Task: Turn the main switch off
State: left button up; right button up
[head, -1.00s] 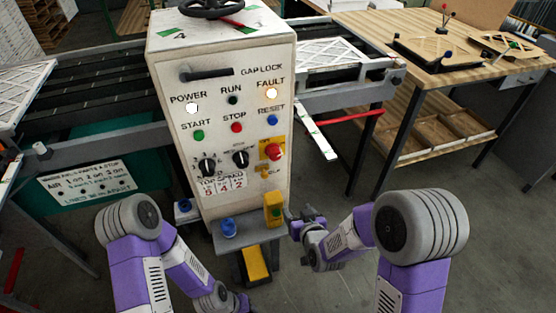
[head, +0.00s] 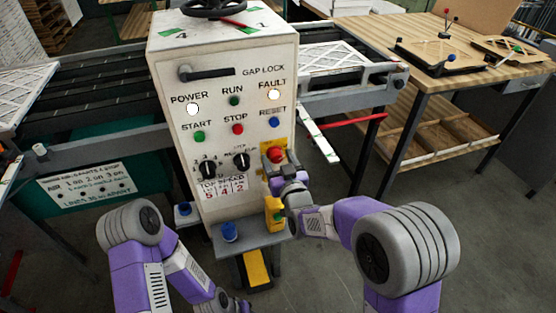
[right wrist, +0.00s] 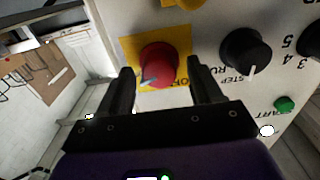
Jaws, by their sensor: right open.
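The main switch, a red knob (head: 276,154) on a yellow plate (head: 285,144), sits low on the right of the white control cabinet's front. In the right wrist view the red knob (right wrist: 158,62) shows with a pale mark near its edge and part of the word OFF beside it. My right gripper (head: 277,164) is at the switch, its open fingers on either side of the knob. The right wrist view shows a gap beside the knob; contact cannot be told. My left gripper (head: 228,303) is low at the bottom edge, its fingers unclear.
The cabinet (head: 230,75) also carries lamps, push buttons and two black selector knobs (head: 241,161). Below the switch are a yellow box (head: 273,214) and a blue button (head: 229,231) on a grey shelf. A wooden workbench (head: 450,70) stands at the right.

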jog(key=shift+w, duration=0.15)
jog(key=shift+c, duration=0.5)
jog(key=c, duration=0.9)
jog(key=shift+c, duration=0.2)
